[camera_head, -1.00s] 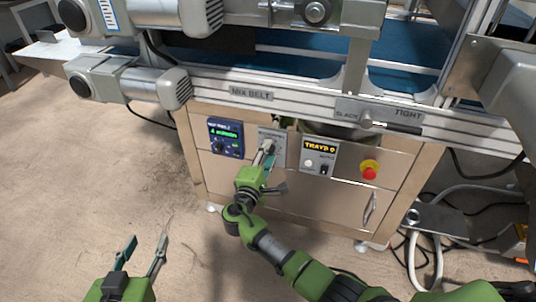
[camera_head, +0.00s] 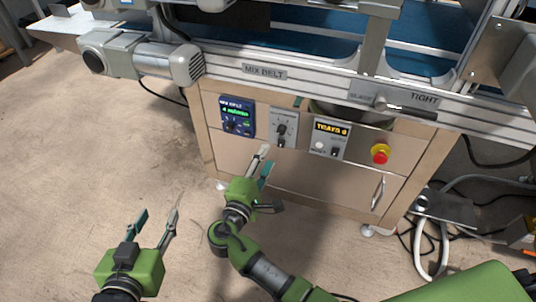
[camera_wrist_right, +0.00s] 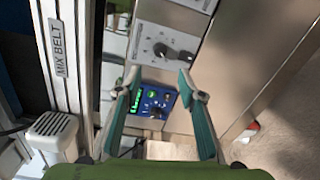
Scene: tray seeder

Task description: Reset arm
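My right gripper (camera_head: 262,166) is in front of the control cabinet (camera_head: 290,182), just below a grey knob panel (camera_head: 283,128). Its fingers are apart and nothing is between them. In the right wrist view the right gripper (camera_wrist_right: 160,88) is open, with the blue display panel (camera_wrist_right: 152,102) and the knob panel (camera_wrist_right: 165,48) showing beyond its fingers. My left gripper (camera_head: 156,226) is at the lower left over bare floor, with its fingers apart and empty.
The cabinet also carries the blue display panel (camera_head: 237,117), a tray counter panel (camera_head: 330,138) and a red stop button (camera_head: 380,153). The conveyor rail (camera_head: 300,83) runs above. A white hose and cables (camera_head: 425,245) lie at right. Floor at left is clear.

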